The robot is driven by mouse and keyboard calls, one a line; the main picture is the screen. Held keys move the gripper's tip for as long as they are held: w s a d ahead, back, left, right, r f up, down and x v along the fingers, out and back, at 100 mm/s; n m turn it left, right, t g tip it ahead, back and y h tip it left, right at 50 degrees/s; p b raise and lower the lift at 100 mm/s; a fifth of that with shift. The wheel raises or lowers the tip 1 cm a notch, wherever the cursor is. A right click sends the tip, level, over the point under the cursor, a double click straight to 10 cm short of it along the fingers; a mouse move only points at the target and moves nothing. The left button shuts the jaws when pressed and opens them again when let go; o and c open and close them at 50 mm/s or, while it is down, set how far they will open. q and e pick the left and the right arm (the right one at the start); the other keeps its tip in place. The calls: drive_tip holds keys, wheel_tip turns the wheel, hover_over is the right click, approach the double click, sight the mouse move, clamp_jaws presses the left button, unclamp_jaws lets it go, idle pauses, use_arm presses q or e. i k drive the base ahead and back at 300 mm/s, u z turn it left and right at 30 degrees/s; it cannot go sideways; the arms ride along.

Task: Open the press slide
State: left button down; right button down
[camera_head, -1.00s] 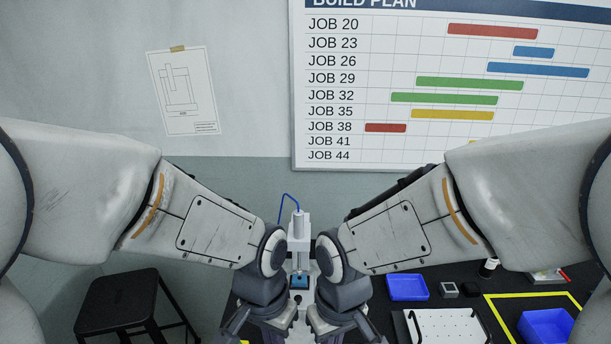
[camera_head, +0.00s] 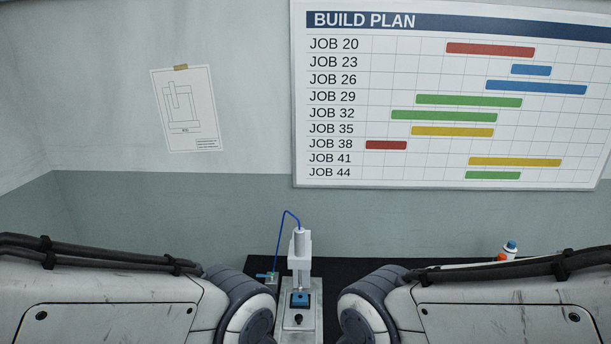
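The press (camera_head: 301,243) stands on the black table, seen between my two arms. It has a white column with a pale cylinder on top and a blue hose rising from it. A blue block (camera_head: 300,299) sits under its head, and a dark round knob (camera_head: 298,319) is in front of it on the light base. I cannot tell from this view how far the slide is out. Both my forearms fill the lower left and lower right. My grippers are below the picture's edge and cannot be seen.
A small blue-handled valve (camera_head: 267,277) is left of the press, near the hose. A white bottle with a blue cap (camera_head: 510,249) and an orange-red item show behind my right arm. The black table (camera_head: 345,267) is mostly hidden by my arms. A build plan board (camera_head: 450,100) hangs behind.

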sight(296, 317)
drive_tip(key=k, duration=0.55)
drive_tip(key=z, duration=0.5)
drive_tip(key=i, duration=1.1)
drive_tip(key=u, duration=0.8)
